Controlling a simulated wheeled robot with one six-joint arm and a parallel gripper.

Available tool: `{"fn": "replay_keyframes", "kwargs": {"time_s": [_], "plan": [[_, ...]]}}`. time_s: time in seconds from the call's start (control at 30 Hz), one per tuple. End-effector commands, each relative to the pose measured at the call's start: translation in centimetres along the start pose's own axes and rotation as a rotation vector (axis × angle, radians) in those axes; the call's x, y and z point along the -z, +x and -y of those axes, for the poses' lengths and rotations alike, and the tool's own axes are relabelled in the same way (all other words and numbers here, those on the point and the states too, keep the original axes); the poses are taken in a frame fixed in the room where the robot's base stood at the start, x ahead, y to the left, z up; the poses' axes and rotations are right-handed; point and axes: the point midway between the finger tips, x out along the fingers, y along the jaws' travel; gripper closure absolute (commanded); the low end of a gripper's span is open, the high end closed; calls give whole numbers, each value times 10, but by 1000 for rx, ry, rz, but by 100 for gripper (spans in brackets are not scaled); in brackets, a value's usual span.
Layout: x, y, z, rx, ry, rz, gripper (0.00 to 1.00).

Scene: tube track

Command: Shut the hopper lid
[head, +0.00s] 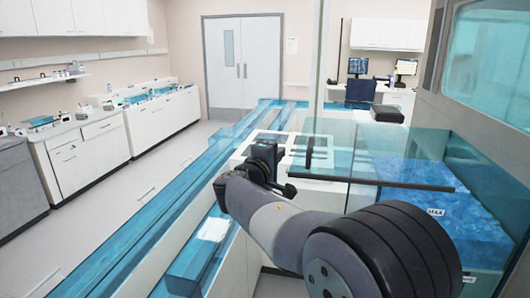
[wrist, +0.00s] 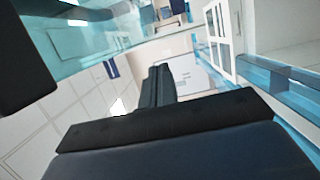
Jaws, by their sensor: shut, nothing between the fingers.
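The hopper is the clear box at the right in the head view, with a MAX label and blue contents (head: 480,235). A clear, tinted panel that looks like its lid (head: 400,148) shows above it, with a long dark bar (head: 370,181) along its lower edge. I cannot tell the panel's exact angle. My gripper (head: 264,160) is left of the panel and bar, over the white counter. In the wrist view my dark fingers (wrist: 158,88) are together with nothing between them. I cannot tell whether the gripper touches the bar. My arm hides part of the hopper's front.
A white slotted frame (head: 312,158) lies behind my gripper. Blue-topped tracks (head: 190,175) run along the counter's left side. A black box (head: 387,114) sits farther back. The floor aisle (head: 100,215) at the left is clear, and grey double doors (head: 243,62) stand at the back.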

Motion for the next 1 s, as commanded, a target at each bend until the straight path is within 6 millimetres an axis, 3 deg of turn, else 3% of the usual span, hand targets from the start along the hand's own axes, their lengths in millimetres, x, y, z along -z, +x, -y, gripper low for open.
{"fn": "replay_keyframes", "kwargs": {"time_s": [0.2, 0.67, 1.0], "plan": [[-18, 4, -1, 0, -1, 0, 100], [-24, 6, 2, 0, 1, 2, 100], [-85, 21, 6, -2, 4, 7, 100]]}}
